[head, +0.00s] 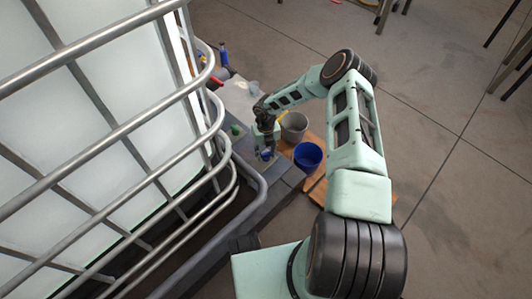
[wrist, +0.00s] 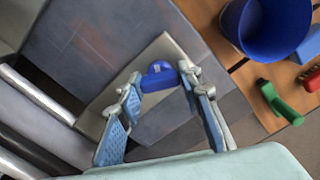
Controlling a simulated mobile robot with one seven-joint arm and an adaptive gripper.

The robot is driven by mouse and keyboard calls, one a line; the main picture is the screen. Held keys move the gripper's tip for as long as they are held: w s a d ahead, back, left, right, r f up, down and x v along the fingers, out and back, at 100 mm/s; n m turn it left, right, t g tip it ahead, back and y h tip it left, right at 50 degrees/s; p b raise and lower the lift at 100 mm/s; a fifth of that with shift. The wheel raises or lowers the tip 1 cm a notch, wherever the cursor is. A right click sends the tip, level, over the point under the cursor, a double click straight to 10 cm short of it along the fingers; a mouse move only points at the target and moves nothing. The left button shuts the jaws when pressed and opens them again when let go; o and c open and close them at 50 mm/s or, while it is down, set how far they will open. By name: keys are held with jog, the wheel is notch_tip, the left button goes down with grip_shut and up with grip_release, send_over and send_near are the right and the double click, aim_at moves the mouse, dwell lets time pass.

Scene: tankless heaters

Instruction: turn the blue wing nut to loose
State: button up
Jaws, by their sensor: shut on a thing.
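The blue wing nut (wrist: 158,76) sits on a light-coloured plate (wrist: 97,118) in the wrist view, on top of a grey surface. My gripper (wrist: 161,83) has its two fingertips on either side of the nut and is shut on it. The blue finger pads face each other with the nut between the tips. In the head view, my gripper (head: 265,146) points down at the grey surface, and the small blue nut (head: 266,155) shows at its tips. The nut's lower part and any thread are hidden.
A blue bucket (head: 308,156) and a grey bucket (head: 293,127) stand on a wooden board right of my gripper. A large white tank in a metal cage (head: 150,110) fills the left side. In the wrist view, a green part (wrist: 279,103) and a red part (wrist: 309,80) lie at the right.

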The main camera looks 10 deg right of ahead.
jog(key=n, duration=0.4)
jog(key=shift+n, duration=0.3)
jog(key=n, duration=0.3)
jog(key=shift+n, duration=0.4)
jog(key=n, duration=1.2)
jog(key=shift+n+b, duration=0.3)
jog(key=shift+b, duration=0.05)
jog(key=n, duration=0.3)
jog(key=shift+n, duration=0.4)
jog(key=n, duration=0.3)
jog(key=shift+n, duration=2)
